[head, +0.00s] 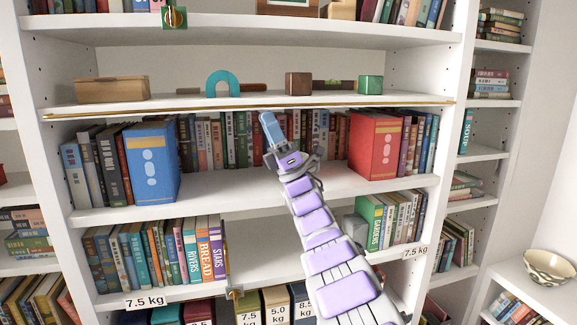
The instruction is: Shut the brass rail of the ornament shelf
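The brass rail (180,112) is a thin gold bar running nearly the whole width of the ornament shelf (165,102). It lies low along the shelf's front edge, below the ornaments. On the shelf stand a wooden box (112,90), a teal arch (222,84), a brown cube (298,83) and a green cube (370,85). My gripper (277,143) is below the rail, in front of the row of books. A blue piece (270,127) sticks up from its end; I cannot tell whether it is held. Its tip appears just under the rail, apart from it in the picture.
A large blue volume (152,162) and a large red volume (375,146) stand either side of my arm on the shelf below. A bowl (549,267) sits at right.

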